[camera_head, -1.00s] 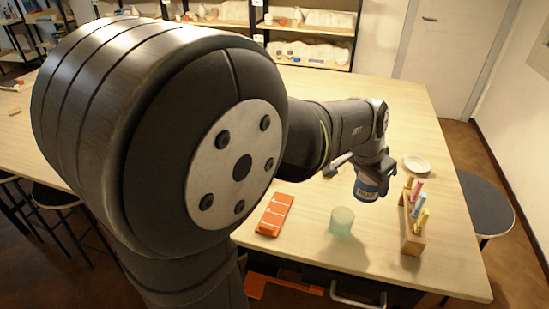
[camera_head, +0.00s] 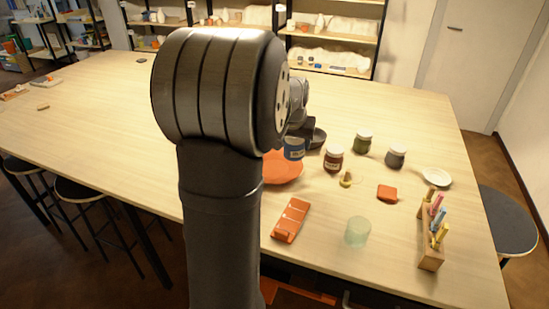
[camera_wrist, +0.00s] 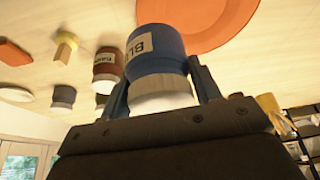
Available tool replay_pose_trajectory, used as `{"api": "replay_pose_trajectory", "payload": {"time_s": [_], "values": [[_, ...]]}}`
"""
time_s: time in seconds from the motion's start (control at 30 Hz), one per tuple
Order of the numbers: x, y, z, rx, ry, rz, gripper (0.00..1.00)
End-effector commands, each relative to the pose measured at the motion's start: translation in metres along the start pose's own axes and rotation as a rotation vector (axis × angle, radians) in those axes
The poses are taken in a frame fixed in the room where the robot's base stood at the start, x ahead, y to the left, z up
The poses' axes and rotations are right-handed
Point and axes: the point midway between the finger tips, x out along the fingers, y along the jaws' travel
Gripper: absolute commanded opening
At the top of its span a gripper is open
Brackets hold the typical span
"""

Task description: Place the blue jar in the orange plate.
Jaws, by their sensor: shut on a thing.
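The blue jar (camera_head: 293,149) has a pale label and a white lid. In the wrist view the jar (camera_wrist: 155,50) sits between the two fingers of my gripper (camera_wrist: 160,88), which is shut on it around the lid end. In the head view my gripper (camera_head: 298,132) is partly hidden behind my arm. The orange plate (camera_head: 284,170) lies on the table, its left part hidden by my arm. The jar overlaps the plate's far edge in the head view. In the wrist view the plate (camera_wrist: 212,18) shows beside and behind the jar. I cannot tell the jar's height.
Right of the plate stand a red-brown jar (camera_head: 333,158), a green jar (camera_head: 362,142) and a grey jar (camera_head: 396,157). An orange palette (camera_head: 291,220), glass cup (camera_head: 357,232) and wooden holder (camera_head: 431,240) stand nearer.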

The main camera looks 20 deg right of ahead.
Motion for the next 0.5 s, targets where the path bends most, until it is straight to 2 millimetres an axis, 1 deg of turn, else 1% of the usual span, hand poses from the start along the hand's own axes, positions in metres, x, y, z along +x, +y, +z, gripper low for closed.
{"api": "replay_pose_trajectory", "payload": {"time_s": [0.03, 0.1, 0.23, 0.4, 0.5], "values": [[0.009, -0.013, -0.001, -0.005, -0.003, -0.002, 0.28], [0.020, -0.028, -0.003, -0.005, -0.001, -0.001, 0.28], [0.038, -0.051, -0.006, -0.003, -0.001, 0.000, 0.28], [0.050, -0.067, -0.009, 0.001, 0.001, 0.000, 0.28], [0.054, -0.069, -0.008, 0.002, 0.000, 0.001, 0.28]]}}
